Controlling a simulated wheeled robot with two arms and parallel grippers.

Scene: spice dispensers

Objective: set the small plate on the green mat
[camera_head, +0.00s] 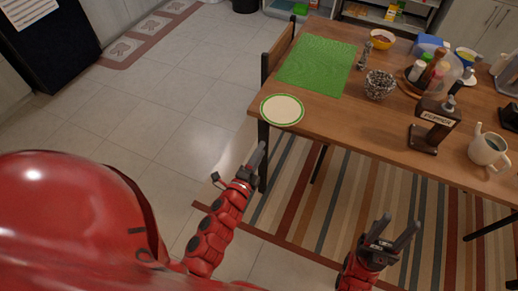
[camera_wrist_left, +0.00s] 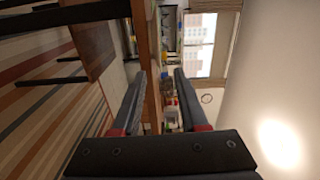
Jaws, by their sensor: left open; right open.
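The small plate (camera_head: 282,110), white with a green rim, lies flat on bare wood at the near-left corner of the wooden table (camera_head: 330,118). The green mat (camera_head: 318,65) lies flat behind it, with nothing on it; a narrow strip of wood shows between them. My left gripper (camera_head: 239,162) is open and empty, off the table's left corner, to the lower left of the plate. Its spread fingers also show in the left wrist view (camera_wrist_left: 158,88), with no plate between them. My right gripper (camera_head: 400,227) is open and empty, in front of the table over the striped rug.
Farther right are a pepper dispenser (camera_head: 434,122), several bottles and a white pitcher (camera_head: 488,150). A chair (camera_head: 278,55) stands at the table's left side.

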